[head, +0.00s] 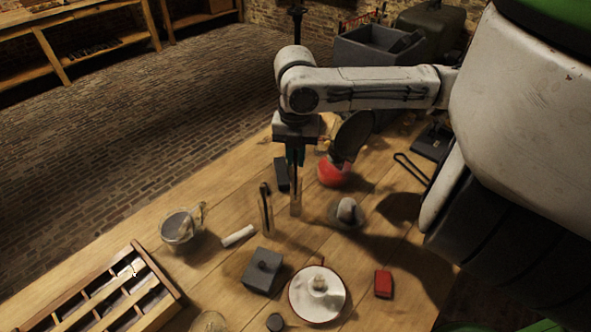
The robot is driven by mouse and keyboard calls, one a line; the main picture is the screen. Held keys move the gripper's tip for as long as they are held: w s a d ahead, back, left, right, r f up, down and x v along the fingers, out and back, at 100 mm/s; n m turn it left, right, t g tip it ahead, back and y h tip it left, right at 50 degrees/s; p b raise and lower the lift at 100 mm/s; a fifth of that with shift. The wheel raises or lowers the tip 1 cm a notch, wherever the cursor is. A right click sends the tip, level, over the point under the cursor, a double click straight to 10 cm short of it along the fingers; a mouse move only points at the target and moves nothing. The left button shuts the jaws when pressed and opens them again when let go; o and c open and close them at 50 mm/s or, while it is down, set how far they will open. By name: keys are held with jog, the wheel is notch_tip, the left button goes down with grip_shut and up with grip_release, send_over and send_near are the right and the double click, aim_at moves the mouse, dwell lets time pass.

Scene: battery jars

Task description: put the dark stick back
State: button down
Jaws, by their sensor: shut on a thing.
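My gripper (295,159) points straight down over the middle of the table and is shut on a thin dark stick (295,177). The stick hangs upright below the fingers. Its lower part overlaps a tall narrow clear glass jar (296,208); I cannot tell for sure whether it is inside the jar or in front of it. A second narrow glass jar (268,222) stands just left and nearer, with another dark stick (264,192) upright in it. The fingers partly hide the top of the held stick.
A dark block (281,174) and a red round thing (333,174) stand close behind. Nearer lie a white stick (238,236), a grey box (262,272), a candle dish (317,310) and a red box (383,284). A glass mug (180,231) and a wooden compartment tray (176,294) stand left.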

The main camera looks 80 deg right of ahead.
aim_at(296, 171)
jog(key=shift+f, duration=2.35)
jog(key=shift+f, duration=0.2)
jog(key=c, duration=1.1)
grip_release()
jog(key=shift+r, duration=0.1)
notch_tip(296, 171, up, 12)
jog(key=shift+r, duration=0.1)
